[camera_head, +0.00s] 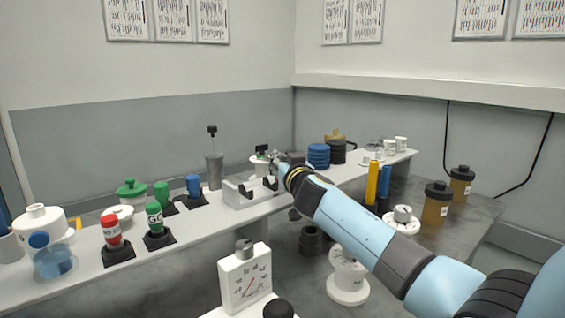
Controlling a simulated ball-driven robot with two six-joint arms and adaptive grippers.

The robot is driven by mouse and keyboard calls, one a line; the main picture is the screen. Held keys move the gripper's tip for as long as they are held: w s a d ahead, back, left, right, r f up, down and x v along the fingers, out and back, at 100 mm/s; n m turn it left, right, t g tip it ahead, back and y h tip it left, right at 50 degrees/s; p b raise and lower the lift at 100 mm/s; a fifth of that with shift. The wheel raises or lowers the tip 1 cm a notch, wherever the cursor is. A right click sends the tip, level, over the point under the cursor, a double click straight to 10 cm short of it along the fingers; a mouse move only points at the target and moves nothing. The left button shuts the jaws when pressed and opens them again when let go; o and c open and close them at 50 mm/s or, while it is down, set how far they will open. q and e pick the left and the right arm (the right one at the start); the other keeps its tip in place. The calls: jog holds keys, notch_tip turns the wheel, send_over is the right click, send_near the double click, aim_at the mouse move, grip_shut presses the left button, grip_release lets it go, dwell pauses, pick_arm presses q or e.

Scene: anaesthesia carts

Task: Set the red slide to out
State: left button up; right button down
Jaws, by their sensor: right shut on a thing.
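My right arm reaches in from the lower right, and its gripper (277,160) is small and far off, at the right end of a white bracket with dark notches (247,194) on the long shelf. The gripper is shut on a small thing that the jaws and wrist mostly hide. I cannot make out a red slide; it may be hidden at the gripper. A white piece with a dark top (260,162) stands just behind the jaws. My left gripper is not in view.
Red-topped (111,231) and green-topped (154,217) holders and a blue-liquid flask (54,262) stand on the shelf's left. A white dial box (245,278) stands in front. Amber jars (437,206) and a yellow cylinder (372,183) stand right, beyond my arm.

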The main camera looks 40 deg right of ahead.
jog(key=shift+d+f, duration=0.1)
jog(key=shift+f, duration=0.15)
jog(key=d, duration=0.2)
jog(key=d+b, duration=0.2)
jog(key=d, duration=0.1)
jog(key=shift+w+d+f, duration=0.15)
jog(key=shift+d+f, duration=0.1)
jog(key=shift+d, duration=0.1)
jog(key=shift+d+b, duration=0.3)
jog(key=shift+d, duration=0.05)
jog(key=shift+r, duration=0.1)
jog(key=c, duration=1.1)
grip_release()
jog(key=shift+s+d+r, duration=0.2)
jog(key=shift+s, duration=0.25)
jog(key=shift+c, duration=0.2)
jog(key=shift+a, duration=0.1)
